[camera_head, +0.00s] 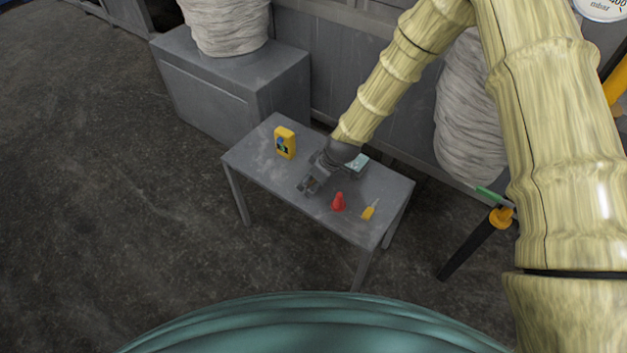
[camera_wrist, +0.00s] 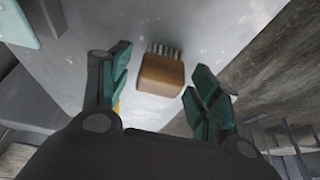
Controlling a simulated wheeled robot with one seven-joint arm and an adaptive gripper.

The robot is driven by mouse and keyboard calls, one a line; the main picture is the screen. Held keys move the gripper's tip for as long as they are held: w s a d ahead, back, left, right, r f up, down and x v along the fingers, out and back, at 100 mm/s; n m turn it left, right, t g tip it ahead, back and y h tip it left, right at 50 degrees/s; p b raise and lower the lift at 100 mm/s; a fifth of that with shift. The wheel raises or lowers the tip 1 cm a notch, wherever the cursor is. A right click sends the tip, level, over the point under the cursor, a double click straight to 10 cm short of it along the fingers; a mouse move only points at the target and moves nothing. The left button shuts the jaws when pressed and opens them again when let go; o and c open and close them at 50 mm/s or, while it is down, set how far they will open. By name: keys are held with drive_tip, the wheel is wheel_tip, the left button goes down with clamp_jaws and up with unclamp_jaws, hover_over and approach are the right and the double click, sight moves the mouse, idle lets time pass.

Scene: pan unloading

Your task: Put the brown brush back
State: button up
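The brown brush (camera_wrist: 162,74), a block with dark bristles along its far side, lies on the grey table (camera_head: 270,140). In the wrist view it is between and slightly ahead of the fingertips, with gaps on both sides. In the head view the gripper mostly hides the brush.
A yellow bottle (camera_head: 285,143) stands left of my gripper. A pale teal object (camera_head: 358,162) is partly behind my arm. A red cone-shaped item (camera_head: 339,201) and a yellow-handled tool (camera_head: 369,210) are at the right. A grey cabinet (camera_head: 225,85) stands behind the table.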

drive_tip(key=v, duration=1.2)
drive_tip(key=shift+p, duration=0.45)
